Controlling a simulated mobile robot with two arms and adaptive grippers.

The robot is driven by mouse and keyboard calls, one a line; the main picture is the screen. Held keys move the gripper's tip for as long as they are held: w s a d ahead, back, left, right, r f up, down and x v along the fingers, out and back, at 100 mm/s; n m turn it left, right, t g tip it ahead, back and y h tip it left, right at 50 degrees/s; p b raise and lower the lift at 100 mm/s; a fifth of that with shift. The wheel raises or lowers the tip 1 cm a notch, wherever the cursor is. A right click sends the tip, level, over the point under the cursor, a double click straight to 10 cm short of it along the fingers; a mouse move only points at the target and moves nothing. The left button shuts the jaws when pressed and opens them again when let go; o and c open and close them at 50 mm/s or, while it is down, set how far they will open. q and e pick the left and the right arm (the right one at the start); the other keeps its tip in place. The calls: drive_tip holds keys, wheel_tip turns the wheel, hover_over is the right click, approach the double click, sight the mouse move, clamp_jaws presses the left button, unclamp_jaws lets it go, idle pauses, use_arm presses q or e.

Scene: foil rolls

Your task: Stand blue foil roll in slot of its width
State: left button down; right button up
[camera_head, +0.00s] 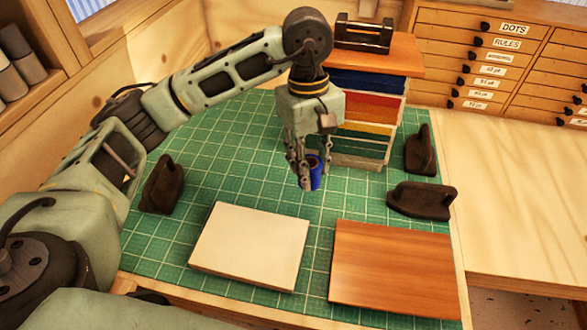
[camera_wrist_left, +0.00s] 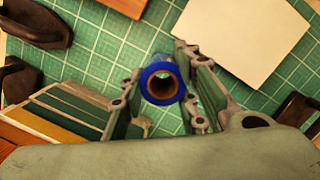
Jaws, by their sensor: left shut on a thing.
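The blue foil roll (camera_head: 316,177) is a small blue cylinder with a brown hollow core. My left gripper (camera_head: 305,176) is shut on it and holds it roughly upright, to the left of the foil rack. In the left wrist view the roll's blue rim (camera_wrist_left: 162,69) shows end-on between the fingers (camera_wrist_left: 165,105). The foil rack (camera_head: 347,161) has a wooden top and stacked levels showing blue, orange, red, yellow and green. It also shows at the lower left of the left wrist view (camera_wrist_left: 70,103). Slot widths cannot be told. My right gripper is not in view.
A green gridded mat (camera_head: 226,137) covers the table. A white board (camera_head: 250,245) and a brown wooden board (camera_head: 392,268) lie in front. Dark handled blocks stand at left (camera_head: 162,186) and right (camera_head: 421,201), (camera_head: 420,152). A black holder (camera_head: 363,34) sits on the rack.

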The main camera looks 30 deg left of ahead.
use_arm(q)
drive_tip(key=a+f+n+p, duration=0.1)
drive_tip(key=a+n, duration=0.1)
drive_tip(key=a, duration=0.1)
drive_tip(key=w+a+f+n+p, duration=0.1)
drive_tip(key=a+f+n, duration=0.1)
drive_tip(key=a, duration=0.2)
drive_tip(key=w+a+f+n+t+p, duration=0.1)
drive_tip(key=a+n, duration=0.1)
drive_tip(key=a, duration=0.1)
drive_tip(key=shift+a+f+p, duration=0.25)
drive_tip(key=shift+f+p, duration=0.05)
drive_tip(key=shift+f, duration=0.1)
drive_tip(key=shift+a+f, duration=0.1)
drive_tip(key=shift+f, duration=0.1)
wheel_tip(320, 180, down, 3)
drive_tip(key=shift+f+p, duration=0.1)
drive_tip(key=shift+p, duration=0.8)
drive_tip(key=shift+f, duration=0.45)
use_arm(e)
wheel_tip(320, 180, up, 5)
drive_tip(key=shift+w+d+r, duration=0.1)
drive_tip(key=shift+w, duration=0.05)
